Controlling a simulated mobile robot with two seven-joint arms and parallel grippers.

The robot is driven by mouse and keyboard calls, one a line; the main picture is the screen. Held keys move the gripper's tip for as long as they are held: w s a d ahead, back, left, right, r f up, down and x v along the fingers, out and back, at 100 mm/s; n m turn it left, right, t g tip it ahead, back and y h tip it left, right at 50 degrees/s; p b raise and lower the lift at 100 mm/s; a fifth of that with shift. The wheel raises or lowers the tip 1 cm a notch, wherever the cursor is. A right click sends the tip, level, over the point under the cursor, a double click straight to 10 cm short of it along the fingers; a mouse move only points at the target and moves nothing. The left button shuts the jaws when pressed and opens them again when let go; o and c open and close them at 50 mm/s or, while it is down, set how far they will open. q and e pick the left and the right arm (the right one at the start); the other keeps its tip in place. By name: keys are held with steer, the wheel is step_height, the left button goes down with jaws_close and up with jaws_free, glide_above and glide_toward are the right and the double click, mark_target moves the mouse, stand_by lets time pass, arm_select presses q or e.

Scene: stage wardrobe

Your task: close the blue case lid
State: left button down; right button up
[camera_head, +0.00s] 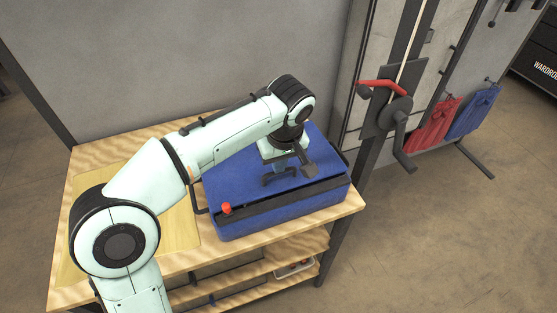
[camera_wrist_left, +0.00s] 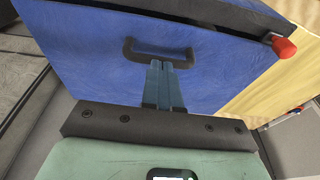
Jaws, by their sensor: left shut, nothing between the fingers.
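The blue case (camera_head: 285,205) sits on the wooden table, with a dark band and a red knob (camera_head: 227,208) along its front. Its blue lid (camera_head: 225,180) lies over the case; I cannot tell whether it is fully flush. A dark handle (camera_wrist_left: 128,50) stands on the blue panel in the left wrist view. My left gripper (camera_head: 280,174) is over the lid, pointing down at the handle. In the left wrist view its shut, empty fingers (camera_wrist_left: 164,66) reach the handle; whether they touch it is unclear. My right gripper is not in view.
The wooden table (camera_head: 100,160) has bare room left of the case, partly behind my left arm. A grey wall stands behind. A panel with a red lever (camera_head: 382,85) and crank rises to the right. Red (camera_head: 432,125) and blue cloths (camera_head: 474,112) hang further right.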

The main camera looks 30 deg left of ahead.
arm_select(q)
steer(key=shift+s+d+f+t+y+b, duration=0.2)
steer(key=shift+f+t+y+b, duration=0.1)
steer(key=shift+f+b, duration=0.4)
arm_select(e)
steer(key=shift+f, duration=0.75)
arm_select(q)
steer(key=shift+r, duration=0.1)
